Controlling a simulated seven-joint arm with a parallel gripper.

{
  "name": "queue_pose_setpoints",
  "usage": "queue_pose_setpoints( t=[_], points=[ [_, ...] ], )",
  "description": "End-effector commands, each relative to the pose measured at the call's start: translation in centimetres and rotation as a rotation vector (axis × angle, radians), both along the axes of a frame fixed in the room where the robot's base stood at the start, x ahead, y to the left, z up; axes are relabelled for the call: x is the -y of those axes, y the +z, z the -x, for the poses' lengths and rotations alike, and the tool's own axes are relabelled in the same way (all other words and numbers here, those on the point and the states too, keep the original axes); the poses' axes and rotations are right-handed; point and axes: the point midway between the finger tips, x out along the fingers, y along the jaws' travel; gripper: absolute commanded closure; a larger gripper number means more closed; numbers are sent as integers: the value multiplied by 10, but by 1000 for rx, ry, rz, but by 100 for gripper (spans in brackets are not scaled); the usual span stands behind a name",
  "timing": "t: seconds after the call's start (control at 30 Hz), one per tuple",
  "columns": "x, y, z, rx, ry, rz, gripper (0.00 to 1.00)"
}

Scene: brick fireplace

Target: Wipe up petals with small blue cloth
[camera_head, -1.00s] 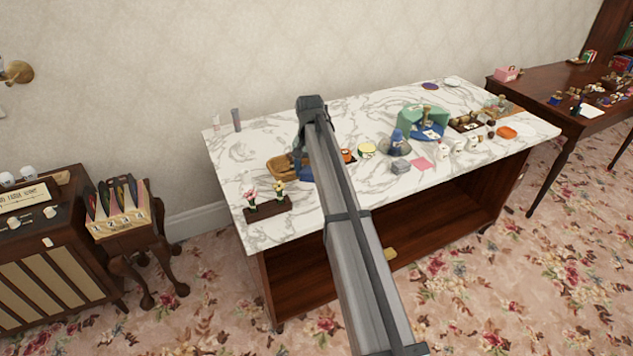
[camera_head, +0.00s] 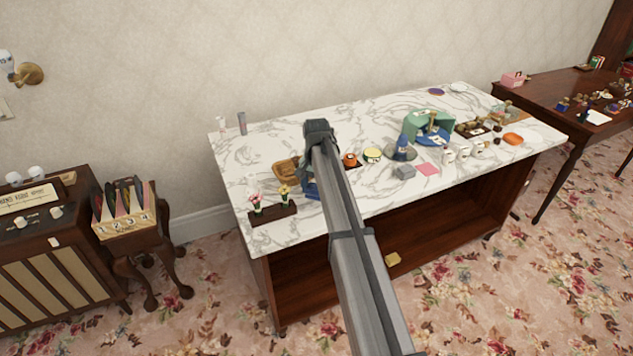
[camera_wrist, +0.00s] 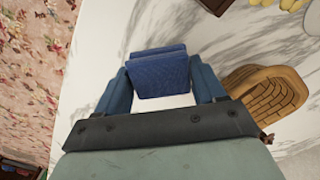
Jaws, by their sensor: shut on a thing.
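The small blue cloth (camera_wrist: 158,72) shows in the wrist view as a folded, dark blue piece between my gripper's two blue fingers. My gripper (camera_wrist: 160,84) is shut on it. In the head view my own arm mostly hides the gripper; only a bit of blue (camera_head: 313,190) shows beside the arm, over the left part of the marble counter (camera_head: 390,195). I cannot tell whether the cloth touches the counter. I cannot make out any loose petals.
A dark rack with small flowers (camera_head: 273,215) stands at the counter's front left. A grey block (camera_head: 404,172), a pink square (camera_head: 428,169), a blue pointed figure (camera_head: 402,146) and a green stand (camera_head: 428,124) are to the right. The counter's back left is mostly clear.

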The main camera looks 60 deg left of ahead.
Motion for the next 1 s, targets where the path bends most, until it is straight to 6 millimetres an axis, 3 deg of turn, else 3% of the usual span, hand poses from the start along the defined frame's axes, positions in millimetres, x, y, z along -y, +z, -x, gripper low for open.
queue_pose_setpoints(
  t=[0.23,0.3,1.0],
  points=[
    [0,-30,0,-1,0,2,59],
    [-1,-26,-9,0,-2,0,64],
    [-1,-28,-73,1,-1,0,64]
  ],
)
